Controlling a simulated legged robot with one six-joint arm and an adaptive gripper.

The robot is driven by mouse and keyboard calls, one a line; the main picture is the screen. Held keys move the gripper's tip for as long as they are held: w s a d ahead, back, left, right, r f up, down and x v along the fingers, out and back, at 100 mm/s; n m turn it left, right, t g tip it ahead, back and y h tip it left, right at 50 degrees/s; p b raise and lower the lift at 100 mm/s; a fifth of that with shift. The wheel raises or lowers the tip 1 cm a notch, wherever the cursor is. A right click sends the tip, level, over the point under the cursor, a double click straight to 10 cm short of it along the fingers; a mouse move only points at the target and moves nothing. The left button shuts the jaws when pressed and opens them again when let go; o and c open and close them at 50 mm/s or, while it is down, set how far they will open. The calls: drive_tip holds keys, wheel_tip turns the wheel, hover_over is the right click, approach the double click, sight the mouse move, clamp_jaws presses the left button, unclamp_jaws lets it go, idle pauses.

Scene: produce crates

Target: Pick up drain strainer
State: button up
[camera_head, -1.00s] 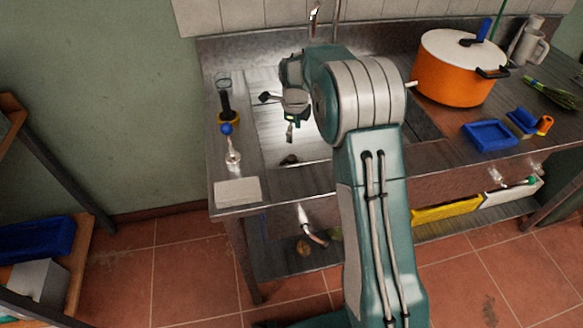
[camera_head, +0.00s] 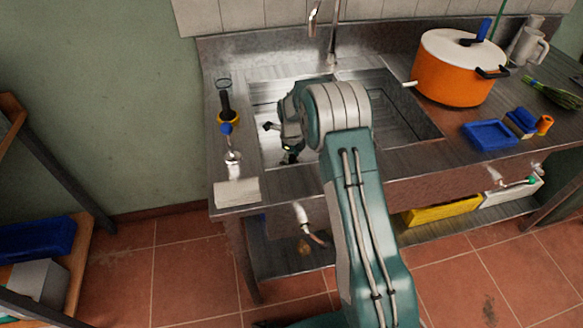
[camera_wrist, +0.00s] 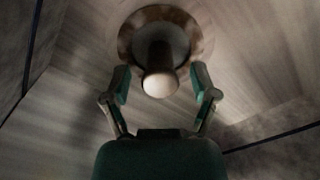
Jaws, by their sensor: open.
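The drain strainer (camera_wrist: 158,22) sits in the sink floor in the wrist view, a round brownish metal rim with a pale knob (camera_wrist: 160,82) sticking up towards the camera. My gripper (camera_wrist: 161,78) is open, with one finger on either side of the knob; a gap shows on both sides. In the head view my gripper (camera_head: 279,142) is low inside the sink basin (camera_head: 412,112), near its front left part. There I cannot tell the strainer apart from the dark fingers.
The sink walls stand close around my gripper. A dark-handled brush (camera_head: 226,104), a blue-ended tool (camera_head: 228,130) and a pale cloth (camera_head: 238,193) lie on the left ledge. An orange pot (camera_head: 450,78) and a blue tray (camera_head: 489,135) stand on the right. The faucet (camera_head: 332,40) rises behind.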

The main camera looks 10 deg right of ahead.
drive_tip(key=shift+f, duration=0.9)
clamp_jaws()
drive_tip(key=shift+r, duration=0.1)
